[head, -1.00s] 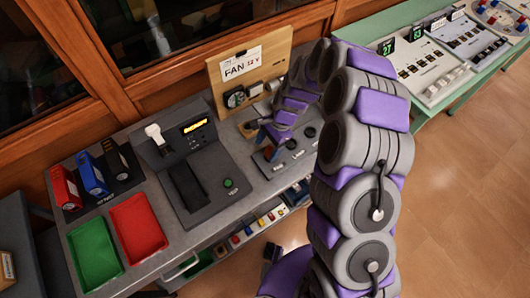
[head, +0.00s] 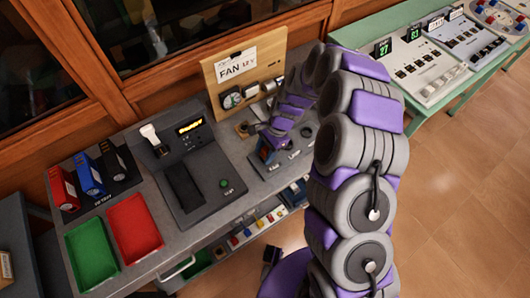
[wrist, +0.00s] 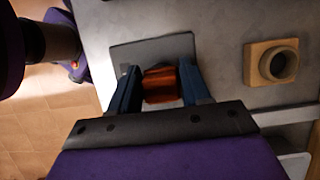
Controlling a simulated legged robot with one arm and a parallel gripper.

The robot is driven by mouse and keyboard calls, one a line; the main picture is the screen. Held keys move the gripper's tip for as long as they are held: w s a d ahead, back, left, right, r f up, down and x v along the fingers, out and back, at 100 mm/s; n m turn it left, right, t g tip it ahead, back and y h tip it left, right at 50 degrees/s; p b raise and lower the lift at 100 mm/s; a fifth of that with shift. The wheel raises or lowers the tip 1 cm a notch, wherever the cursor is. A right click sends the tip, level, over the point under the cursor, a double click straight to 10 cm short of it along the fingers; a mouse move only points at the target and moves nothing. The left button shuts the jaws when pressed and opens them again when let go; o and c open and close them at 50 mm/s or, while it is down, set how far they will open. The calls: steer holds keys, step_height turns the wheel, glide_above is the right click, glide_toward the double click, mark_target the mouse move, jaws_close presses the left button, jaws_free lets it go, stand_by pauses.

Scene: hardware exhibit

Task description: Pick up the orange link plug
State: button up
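The orange link plug (wrist: 162,84) sits between the two blue fingers of my gripper (wrist: 160,88) in the wrist view, with both fingers against its sides. Behind it lies a grey plate (wrist: 150,50). In the head view my gripper (head: 266,150) is low over the left end of that plate (head: 298,146), with a small orange patch at its fingers. I cannot tell whether the plug touches the plate. The lower part of the plug is hidden.
A wooden block with a round ring (wrist: 272,63) stands beside the plate. The FAN board (head: 245,75) rises behind my gripper. A dark console with a lever (head: 190,170), red tray (head: 135,227) and green tray (head: 91,254) are to the left.

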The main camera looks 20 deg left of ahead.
steer(key=shift+o, duration=1.4)
steer(key=shift+w+d, duration=0.2)
steer(key=shift+w, duration=0.25)
steer(key=shift+o, duration=1.1)
steer(key=shift+s+d+r, duration=0.1)
steer(key=shift+d+r, duration=0.05)
steer(key=shift+d, duration=0.1)
steer(key=shift+a, duration=0.15)
